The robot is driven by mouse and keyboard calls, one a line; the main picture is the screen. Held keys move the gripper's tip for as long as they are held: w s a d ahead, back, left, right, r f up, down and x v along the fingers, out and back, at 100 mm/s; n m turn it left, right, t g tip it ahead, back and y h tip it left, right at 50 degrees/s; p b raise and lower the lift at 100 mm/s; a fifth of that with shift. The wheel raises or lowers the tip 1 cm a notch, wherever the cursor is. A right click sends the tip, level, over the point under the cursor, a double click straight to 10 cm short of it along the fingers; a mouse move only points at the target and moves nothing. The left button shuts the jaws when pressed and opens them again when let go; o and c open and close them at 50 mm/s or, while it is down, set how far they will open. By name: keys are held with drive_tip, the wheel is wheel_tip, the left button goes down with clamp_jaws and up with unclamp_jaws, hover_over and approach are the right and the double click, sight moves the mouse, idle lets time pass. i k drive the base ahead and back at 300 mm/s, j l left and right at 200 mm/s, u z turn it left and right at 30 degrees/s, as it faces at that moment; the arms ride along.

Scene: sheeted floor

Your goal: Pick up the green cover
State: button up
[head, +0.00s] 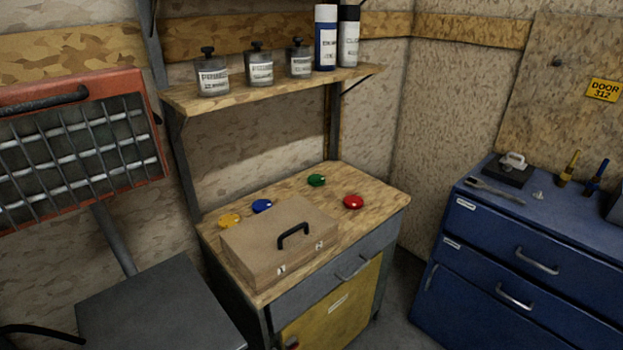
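The green cover (316,180) is a small round piece lying near the back of the wooden bench top (376,188). It stands clear of the other covers. A red cover (353,202) lies to its right and nearer the front. A blue cover (262,206) and a yellow cover (230,220) lie to its left, behind the case. My gripper is not seen in the head view.
A brown case (270,245) with a black handle takes up the front left of the bench. A shelf (281,88) with several jars and two spray cans hangs above. A blue drawer cabinet (520,250) stands at right, an orange-framed rack (75,150) at left.

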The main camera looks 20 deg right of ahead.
sight(314, 180)
drive_tip(key=i+l, duration=0.1)
drive_tip(key=l, duration=0.4)
drive_tip(key=i+l, duration=0.15)
drive_tip(key=l, duration=0.35)
drive_tip(key=i+l+u, duration=0.1)
drive_tip(key=l, duration=0.4)
